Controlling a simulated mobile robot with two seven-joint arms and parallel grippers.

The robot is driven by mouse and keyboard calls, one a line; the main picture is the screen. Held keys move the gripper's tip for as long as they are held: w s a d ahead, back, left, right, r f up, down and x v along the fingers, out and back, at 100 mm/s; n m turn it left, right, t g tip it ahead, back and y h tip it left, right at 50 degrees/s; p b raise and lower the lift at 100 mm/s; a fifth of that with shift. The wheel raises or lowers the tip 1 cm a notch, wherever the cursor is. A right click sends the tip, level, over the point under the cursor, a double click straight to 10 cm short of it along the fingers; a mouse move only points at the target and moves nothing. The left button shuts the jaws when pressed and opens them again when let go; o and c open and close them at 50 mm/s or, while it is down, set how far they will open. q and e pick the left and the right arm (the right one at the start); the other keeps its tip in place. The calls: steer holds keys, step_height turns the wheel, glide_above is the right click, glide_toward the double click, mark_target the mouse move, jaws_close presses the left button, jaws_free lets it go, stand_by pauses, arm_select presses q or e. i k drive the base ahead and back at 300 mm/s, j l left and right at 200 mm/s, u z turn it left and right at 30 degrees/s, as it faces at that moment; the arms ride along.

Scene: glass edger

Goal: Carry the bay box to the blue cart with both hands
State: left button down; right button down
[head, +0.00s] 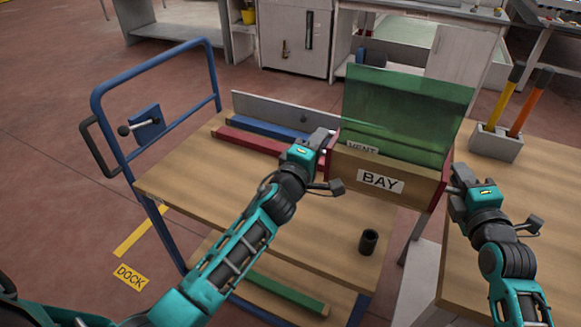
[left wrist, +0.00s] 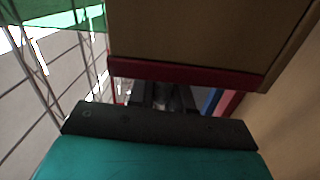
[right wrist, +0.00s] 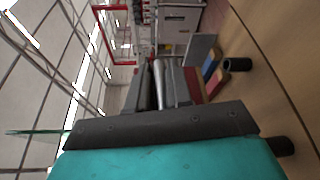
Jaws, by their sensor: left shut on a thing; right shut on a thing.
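The bay box (head: 345,168) is a wooden box with red ends and a BAY label on its front. Green glass panes (head: 405,115) stand upright in it. My left gripper (head: 328,150) is shut on its left end, and my right gripper (head: 450,182) is shut at its right end. In the left wrist view the box (left wrist: 200,35) fills the top, with a red edge. The blue cart (head: 185,180) has a wooden deck and a blue tube handle. The box is over the deck's right side; I cannot tell whether it touches the deck.
Red and blue bars (head: 262,145) and a grey upright panel (head: 270,112) are at the deck's back. A wooden table (head: 545,200) with a holder (head: 495,142) is at right. The deck's left and middle are clear.

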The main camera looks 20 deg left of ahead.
mark_target(248, 188)
steer(key=j, duration=1.7)
